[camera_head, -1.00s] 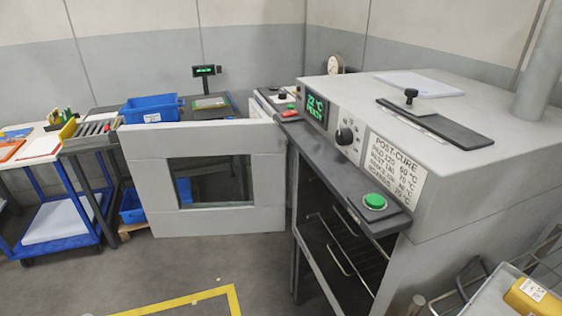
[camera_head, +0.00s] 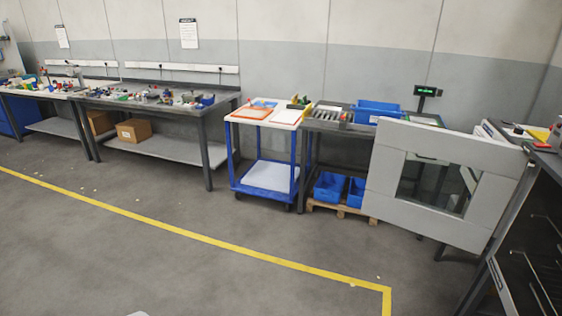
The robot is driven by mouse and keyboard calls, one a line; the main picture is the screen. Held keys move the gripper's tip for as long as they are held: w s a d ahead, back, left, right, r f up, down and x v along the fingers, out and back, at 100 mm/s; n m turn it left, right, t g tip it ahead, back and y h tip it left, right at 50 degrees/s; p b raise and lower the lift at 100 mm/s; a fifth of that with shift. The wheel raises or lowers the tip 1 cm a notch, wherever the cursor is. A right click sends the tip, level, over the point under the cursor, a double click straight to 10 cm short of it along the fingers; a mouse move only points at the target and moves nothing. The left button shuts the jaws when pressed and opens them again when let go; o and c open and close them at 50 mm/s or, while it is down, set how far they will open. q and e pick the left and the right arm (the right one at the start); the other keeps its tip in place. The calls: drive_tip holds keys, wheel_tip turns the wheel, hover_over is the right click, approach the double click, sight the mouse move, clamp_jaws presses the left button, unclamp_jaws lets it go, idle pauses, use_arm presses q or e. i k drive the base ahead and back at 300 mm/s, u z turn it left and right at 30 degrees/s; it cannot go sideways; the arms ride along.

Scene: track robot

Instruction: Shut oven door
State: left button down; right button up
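The oven door (camera_head: 385,195) is a light grey panel with a dark window (camera_head: 436,186), at the right of the head view. It stands swung open, out to the left of the oven. The oven (camera_head: 532,250) is cut off by the right edge, and only part of its dark open interior with wire racks shows. Neither of my grippers is in view.
A blue cart (camera_head: 265,177) and a bench with a blue bin (camera_head: 377,112) stand behind the door. Long workbenches (camera_head: 160,104) line the wall at left. A yellow floor line (camera_head: 200,237) crosses the open grey floor (camera_head: 130,260).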

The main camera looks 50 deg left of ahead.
sight(502, 165)
drive_tip(key=u, duration=1.4)
drive_tip(key=i, duration=2.3)
drive_tip(key=z, duration=0.75)
